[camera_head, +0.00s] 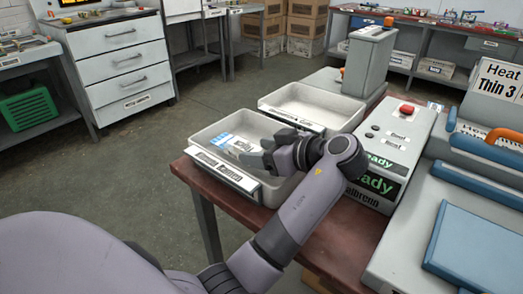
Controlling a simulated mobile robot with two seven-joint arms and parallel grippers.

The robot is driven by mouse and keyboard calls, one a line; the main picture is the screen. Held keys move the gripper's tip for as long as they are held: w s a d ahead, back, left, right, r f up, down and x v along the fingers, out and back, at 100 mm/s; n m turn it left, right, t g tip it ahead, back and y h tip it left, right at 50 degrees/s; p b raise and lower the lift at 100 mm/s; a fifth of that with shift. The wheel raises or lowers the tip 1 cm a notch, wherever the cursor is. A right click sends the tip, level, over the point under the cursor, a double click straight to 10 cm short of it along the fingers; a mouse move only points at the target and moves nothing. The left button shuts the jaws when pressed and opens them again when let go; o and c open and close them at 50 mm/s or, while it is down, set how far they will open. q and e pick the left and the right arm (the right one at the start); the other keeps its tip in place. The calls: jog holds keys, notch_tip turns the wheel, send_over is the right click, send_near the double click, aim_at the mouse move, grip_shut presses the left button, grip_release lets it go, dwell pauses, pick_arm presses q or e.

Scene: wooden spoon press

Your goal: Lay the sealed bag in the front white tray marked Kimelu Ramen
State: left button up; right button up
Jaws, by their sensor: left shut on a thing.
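The sealed bag (228,143) is clear and pale with a light blue end. It lies over the inside of the front white tray (247,124), within its walls; whether it touches the tray floor I cannot tell. The tray sits at the near left corner of the brown table and has a dark-lettered label on its front, too small to read surely. My left gripper (262,157) is shut on the right end of the bag, low inside the tray, and hides that end. My right gripper is not in view.
A second, empty white tray (312,103) stands just behind. To the right are a grey control box (398,140) with a red button and green "Ready" display, and a machine with a blue pad (478,245). The brown table (345,238) has bare room in front.

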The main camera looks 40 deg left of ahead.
pick_arm(q)
jog(key=shift+f+b, duration=0.35)
jog(key=shift+f, duration=0.25)
jog(key=o, duration=1.1)
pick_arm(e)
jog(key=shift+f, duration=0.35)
pick_arm(q)
jog(key=shift+r, duration=0.2)
